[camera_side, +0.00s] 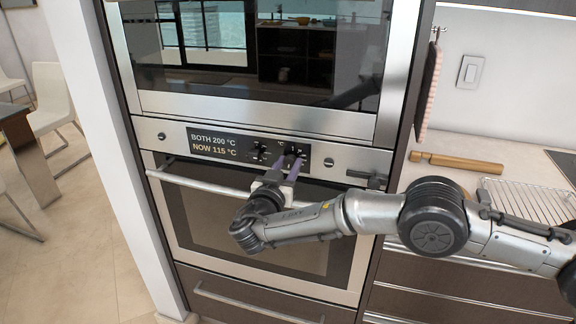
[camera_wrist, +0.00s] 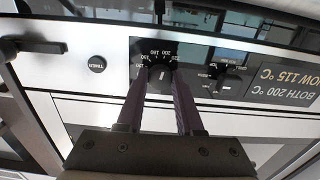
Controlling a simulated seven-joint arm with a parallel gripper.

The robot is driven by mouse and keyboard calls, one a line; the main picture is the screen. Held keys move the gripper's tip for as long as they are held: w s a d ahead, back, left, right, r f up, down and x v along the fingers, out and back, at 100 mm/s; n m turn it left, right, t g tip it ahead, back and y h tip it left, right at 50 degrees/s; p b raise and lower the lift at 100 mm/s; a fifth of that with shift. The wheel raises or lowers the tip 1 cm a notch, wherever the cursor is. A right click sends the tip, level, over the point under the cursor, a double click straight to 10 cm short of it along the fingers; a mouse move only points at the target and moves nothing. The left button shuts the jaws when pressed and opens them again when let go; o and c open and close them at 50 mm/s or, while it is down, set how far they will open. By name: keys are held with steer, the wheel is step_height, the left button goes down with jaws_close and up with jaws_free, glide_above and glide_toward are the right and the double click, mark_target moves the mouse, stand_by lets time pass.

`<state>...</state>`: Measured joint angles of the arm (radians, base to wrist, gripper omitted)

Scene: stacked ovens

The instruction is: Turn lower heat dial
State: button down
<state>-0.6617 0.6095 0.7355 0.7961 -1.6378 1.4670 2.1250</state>
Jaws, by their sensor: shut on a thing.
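The heat dial (camera_side: 297,152) is a dark knob on the black part of the lower oven's control panel. In the wrist view the dial (camera_wrist: 160,74) has temperature numbers around it and a pale mark on its face. My gripper (camera_side: 289,164) reaches up to it from below, with its purple fingers on either side of the knob. In the wrist view my gripper (camera_wrist: 161,88) is shut on the dial, and the fingers hide its sides. The display (camera_side: 213,145) reads BOTH 200 °C and NOW 115 °C.
A second dial (camera_side: 258,151) sits just left of the held one. The lower oven's door handle (camera_side: 200,185) runs below the panel, close to my gripper. A round TIMER button (camera_wrist: 97,64) is on the panel. A wire rack (camera_side: 530,200) lies on the right counter.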

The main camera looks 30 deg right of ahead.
steer(key=c, duration=0.5)
jaws_free()
steer(key=shift+c, duration=0.2)
steer(key=v, duration=1.4)
